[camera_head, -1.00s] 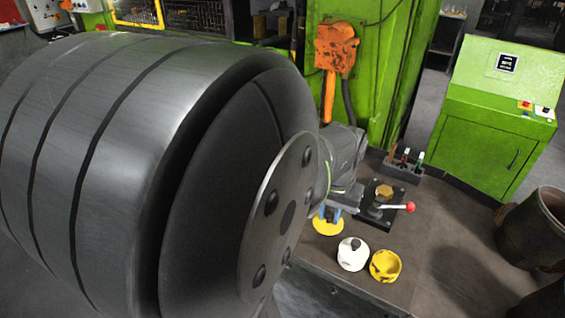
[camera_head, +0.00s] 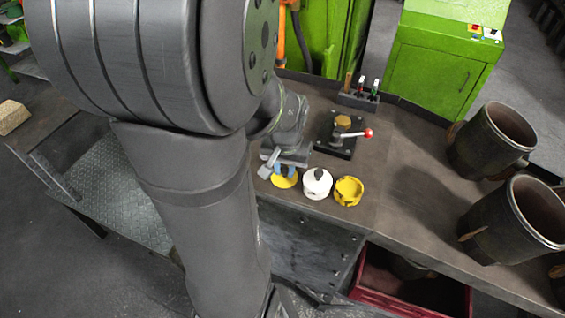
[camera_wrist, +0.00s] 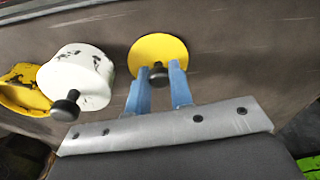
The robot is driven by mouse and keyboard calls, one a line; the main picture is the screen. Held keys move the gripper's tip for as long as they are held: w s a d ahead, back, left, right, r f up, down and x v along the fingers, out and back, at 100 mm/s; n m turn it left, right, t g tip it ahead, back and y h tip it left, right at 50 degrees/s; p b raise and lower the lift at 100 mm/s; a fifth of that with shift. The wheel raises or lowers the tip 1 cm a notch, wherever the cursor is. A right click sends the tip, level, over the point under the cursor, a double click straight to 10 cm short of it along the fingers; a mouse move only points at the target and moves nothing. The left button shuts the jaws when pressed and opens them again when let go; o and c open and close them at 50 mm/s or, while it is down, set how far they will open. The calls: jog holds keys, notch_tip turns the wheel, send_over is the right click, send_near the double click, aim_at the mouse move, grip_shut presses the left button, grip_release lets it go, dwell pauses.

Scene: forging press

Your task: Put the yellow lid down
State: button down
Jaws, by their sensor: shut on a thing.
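The yellow lid, a flat round disc with a black knob, shows in the head view (camera_head: 285,182) and in the wrist view (camera_wrist: 158,48). My gripper (camera_wrist: 159,74) has its two blue fingers closed on the knob. The lid lies flat and level, at or very close to the tabletop; I cannot tell whether it touches. A white round container (camera_head: 317,184) with a black knob on top stands just right of the lid in the head view. An open yellow container (camera_head: 348,191) stands beside the white one. The gripper (camera_head: 284,172) is partly hidden by my arm in the head view.
A black fixture with a red-knobbed lever (camera_head: 340,134) stands behind the containers. A small tool holder (camera_head: 358,98) is farther back.

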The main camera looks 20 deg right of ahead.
aim_at(285, 180)
jog(key=c, duration=1.3)
grip_release()
jog(key=shift+f, duration=0.1)
jog(key=r, duration=0.4)
jog(key=s+r, duration=0.1)
jog(key=r, duration=0.7)
jog(key=shift+s+a+r, duration=0.1)
jog(key=shift+s+a, duration=0.05)
jog(key=shift+a, duration=0.05)
